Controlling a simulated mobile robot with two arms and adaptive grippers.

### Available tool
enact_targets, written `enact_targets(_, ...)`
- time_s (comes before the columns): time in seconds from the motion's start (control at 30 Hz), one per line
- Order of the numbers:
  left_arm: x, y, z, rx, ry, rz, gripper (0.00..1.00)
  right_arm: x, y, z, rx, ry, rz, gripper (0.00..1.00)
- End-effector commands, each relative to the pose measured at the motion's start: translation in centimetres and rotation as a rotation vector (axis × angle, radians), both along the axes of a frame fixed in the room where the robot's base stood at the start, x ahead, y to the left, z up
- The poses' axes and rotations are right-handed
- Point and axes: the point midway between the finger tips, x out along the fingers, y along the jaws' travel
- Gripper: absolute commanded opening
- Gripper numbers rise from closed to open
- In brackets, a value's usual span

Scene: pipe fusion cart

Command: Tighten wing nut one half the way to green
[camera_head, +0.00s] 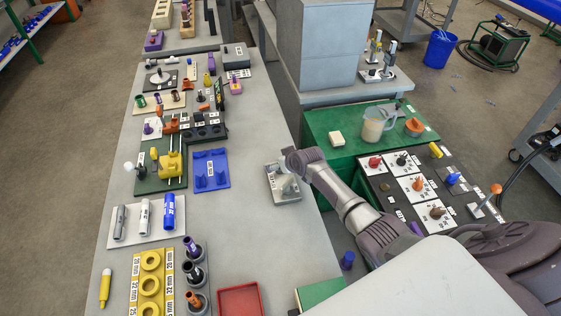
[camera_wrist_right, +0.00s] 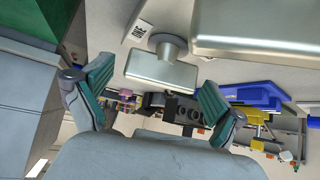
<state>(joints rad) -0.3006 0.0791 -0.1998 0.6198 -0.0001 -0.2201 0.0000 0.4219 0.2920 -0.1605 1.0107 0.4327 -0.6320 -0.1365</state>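A grey metal fixture (camera_head: 289,195) with a label plate stands near the right edge of the grey table. In the right wrist view a silver T-shaped piece (camera_wrist_right: 160,68) stands out from it on a round stem; I cannot tell whether this is wing nut one. No green mark is distinct on it. My right gripper (camera_wrist_right: 155,76) is open, its two teal-padded fingers apart on either side of the T-shaped piece, and it holds nothing. In the head view its fingers are hard to make out by the fixture. My left gripper is not in view.
A blue tray (camera_head: 211,181) and a yellow clamp fixture (camera_head: 171,166) lie left of the fixture. A grey cabinet (camera_head: 318,45) stands behind. A green mat (camera_head: 345,155) with a jug (camera_head: 378,125) is to the right.

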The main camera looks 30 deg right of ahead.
Motion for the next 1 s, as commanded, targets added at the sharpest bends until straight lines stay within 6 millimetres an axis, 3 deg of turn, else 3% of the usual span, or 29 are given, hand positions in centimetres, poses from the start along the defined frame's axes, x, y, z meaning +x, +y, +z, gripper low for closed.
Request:
enact_targets(0.47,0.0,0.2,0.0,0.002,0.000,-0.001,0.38,-0.6,-0.1,0.7,0.001,-0.002,0.001,0.98)
enact_targets(1.0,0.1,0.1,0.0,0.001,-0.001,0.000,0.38,-6.5,-0.4,6.5,-0.001,-0.001,0.001,0.98)
